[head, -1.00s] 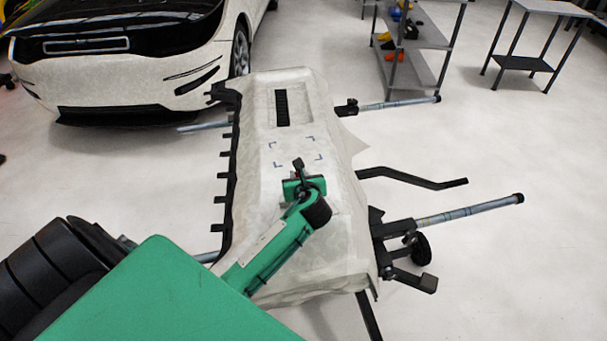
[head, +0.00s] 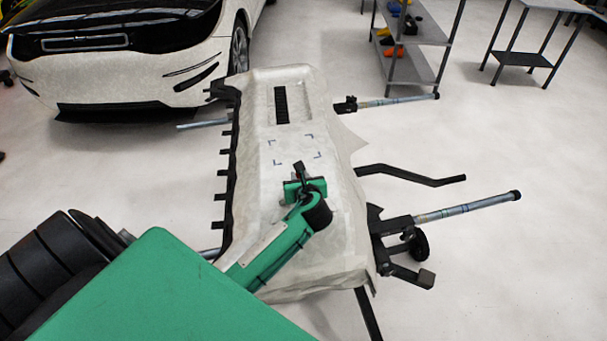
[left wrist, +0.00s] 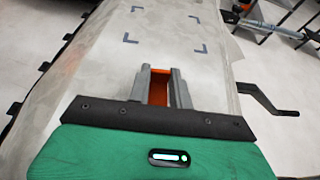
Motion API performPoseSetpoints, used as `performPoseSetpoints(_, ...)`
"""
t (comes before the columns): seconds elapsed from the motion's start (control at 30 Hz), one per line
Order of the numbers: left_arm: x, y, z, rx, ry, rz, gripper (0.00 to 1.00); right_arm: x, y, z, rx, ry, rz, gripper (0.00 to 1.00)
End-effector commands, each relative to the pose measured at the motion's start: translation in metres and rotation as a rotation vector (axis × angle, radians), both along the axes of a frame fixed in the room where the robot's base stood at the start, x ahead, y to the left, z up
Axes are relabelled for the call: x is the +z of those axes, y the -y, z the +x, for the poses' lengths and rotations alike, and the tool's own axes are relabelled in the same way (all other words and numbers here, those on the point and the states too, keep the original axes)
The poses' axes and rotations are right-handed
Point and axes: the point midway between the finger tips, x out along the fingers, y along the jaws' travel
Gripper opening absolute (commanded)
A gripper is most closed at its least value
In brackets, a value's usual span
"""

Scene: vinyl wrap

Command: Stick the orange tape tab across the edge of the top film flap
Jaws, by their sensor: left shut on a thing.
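A bumper panel under pale translucent film (head: 255,190) lies on a stand, with dark corner marks (head: 297,150) on its face. The film also shows in the left wrist view (left wrist: 110,65). Loose film (head: 352,145) juts past the panel's right edge; I cannot tell which part is the top flap. My left gripper (head: 299,168) is over the panel, just on the near side of the marks. In the left wrist view my left gripper (left wrist: 159,72) is shut on the orange tape tab (left wrist: 158,88), which is partly hidden between the grey fingers. My right gripper is not in view.
Stand arms (head: 465,207) and a bent black bar (head: 412,177) stick out to the right. Black clips (head: 227,165) line the panel's left edge. A white car (head: 130,60) stands behind left, and shelves (head: 415,40) at the back. Floor at the right is open.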

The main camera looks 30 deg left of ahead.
Motion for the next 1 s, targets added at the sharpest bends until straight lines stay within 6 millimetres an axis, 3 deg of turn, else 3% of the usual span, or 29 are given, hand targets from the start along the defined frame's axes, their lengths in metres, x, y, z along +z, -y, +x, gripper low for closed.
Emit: performPoseSetpoints(1.0, -0.012, 0.0, 0.0, 0.001, 0.0, 0.0, 0.0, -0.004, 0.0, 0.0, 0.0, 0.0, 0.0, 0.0)
